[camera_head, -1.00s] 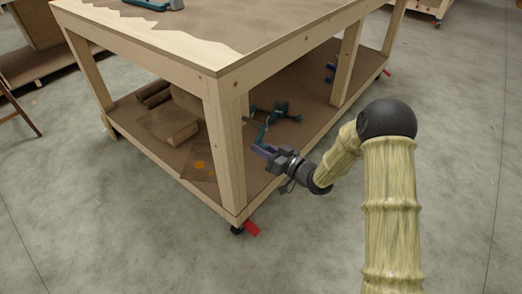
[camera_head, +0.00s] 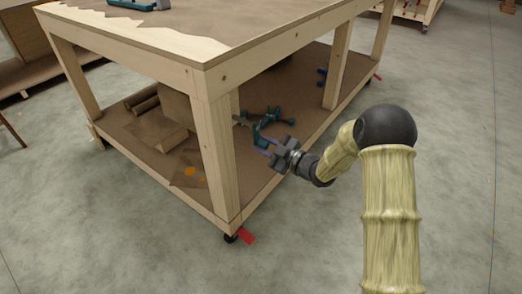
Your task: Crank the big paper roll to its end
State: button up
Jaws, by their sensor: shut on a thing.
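My gripper (camera_head: 268,147) is at the open side of the workbench, over the lower shelf. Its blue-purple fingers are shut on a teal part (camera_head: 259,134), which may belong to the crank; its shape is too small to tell. Brown paper (camera_head: 200,14) with a ragged edge lies on the bench top. Small brown rolls (camera_head: 142,105) lie at the left of the lower shelf. I cannot tell which thing is the big paper roll.
The wooden workbench (camera_head: 222,160) has a thick corner leg just left of my gripper. A brown box (camera_head: 152,134) and a teal tool (camera_head: 275,117) are on its shelf. A red caster pedal (camera_head: 246,236) sticks out below.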

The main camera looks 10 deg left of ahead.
jog(key=shift+w+d+n+b, duration=0.15)
jog(key=shift+w+n+b, duration=0.2)
jog(key=shift+n, duration=0.55)
jog(key=o, duration=1)
jog(key=shift+c, duration=0.2)
jog(key=shift+d, duration=0.15)
jog(key=p+v, duration=0.4)
jog(key=v, duration=1.3)
jog(key=shift+p, duration=0.3)
